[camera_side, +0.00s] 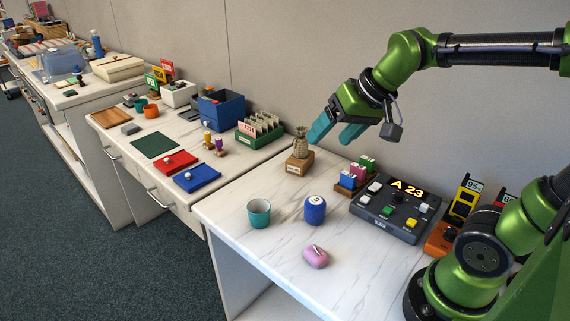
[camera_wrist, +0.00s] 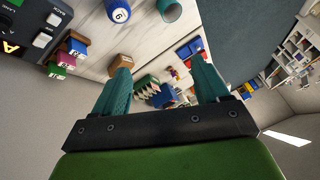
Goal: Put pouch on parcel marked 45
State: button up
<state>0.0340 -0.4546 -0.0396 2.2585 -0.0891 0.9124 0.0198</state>
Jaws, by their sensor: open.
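A small tan pouch (camera_side: 300,143) with a tied neck stands upright on a brown cardboard parcel (camera_side: 299,164) in the side view. The parcel has a white label on its front; its number is too small to read. A brown box-like thing, probably the parcel (camera_wrist: 120,65), shows beside a finger in the wrist view, where I cannot make out the pouch. My gripper (camera_side: 330,141) is open and empty, with teal fingers apart, above and to the right of the pouch. Its fingers also show in the wrist view (camera_wrist: 160,66), with nothing between them.
A rack of coloured bottles or blocks (camera_side: 356,174) and a control box reading A 23 (camera_side: 398,206) stand right of the parcel. A green card tray (camera_side: 260,131) is behind left.

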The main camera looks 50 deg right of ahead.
jog(key=s+a+f+y, duration=0.1)
jog(key=s+a+f, duration=0.1)
jog(key=s, duration=0.4)
jog(key=shift+s+a+n+t, duration=0.3)
jog(key=shift+s+a+n, duration=0.1)
jog(key=shift+a, duration=0.3)
